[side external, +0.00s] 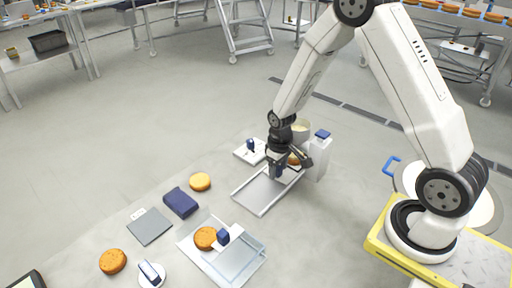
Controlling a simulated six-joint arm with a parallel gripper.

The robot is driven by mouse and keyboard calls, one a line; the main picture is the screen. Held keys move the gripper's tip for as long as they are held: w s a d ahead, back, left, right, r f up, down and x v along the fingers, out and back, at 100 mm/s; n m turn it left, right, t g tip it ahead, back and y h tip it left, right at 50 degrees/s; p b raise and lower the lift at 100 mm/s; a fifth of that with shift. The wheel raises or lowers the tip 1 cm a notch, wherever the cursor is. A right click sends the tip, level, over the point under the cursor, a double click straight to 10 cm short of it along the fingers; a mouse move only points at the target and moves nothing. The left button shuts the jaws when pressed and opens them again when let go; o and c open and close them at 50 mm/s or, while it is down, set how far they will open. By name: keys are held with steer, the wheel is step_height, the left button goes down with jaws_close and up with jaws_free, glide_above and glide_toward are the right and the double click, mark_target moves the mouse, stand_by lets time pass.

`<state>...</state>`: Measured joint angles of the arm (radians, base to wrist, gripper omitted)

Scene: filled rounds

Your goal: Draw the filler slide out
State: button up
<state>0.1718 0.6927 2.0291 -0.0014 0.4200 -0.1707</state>
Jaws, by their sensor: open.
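The filler (318,160) is a white unit with a cream-filled hopper (301,127) and a blue block on top. A pale grey tray-like channel (258,196), which looks like the filler slide or its track, runs from it toward the lower left. An orange-brown round (294,159) shows partly at the filler end, behind my gripper. My gripper (282,173) is open, pointing down over the filler end of the channel. I cannot tell whether it touches anything. A white plate with a dark blue knob (250,145) sits just left of it.
Loose rounds (200,182) (112,261), a navy block (181,202), a grey square pad (150,227) and a white disc with a handle (151,275) lie at lower left.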

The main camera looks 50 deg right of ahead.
jaws_close()
stand_by(1.3)
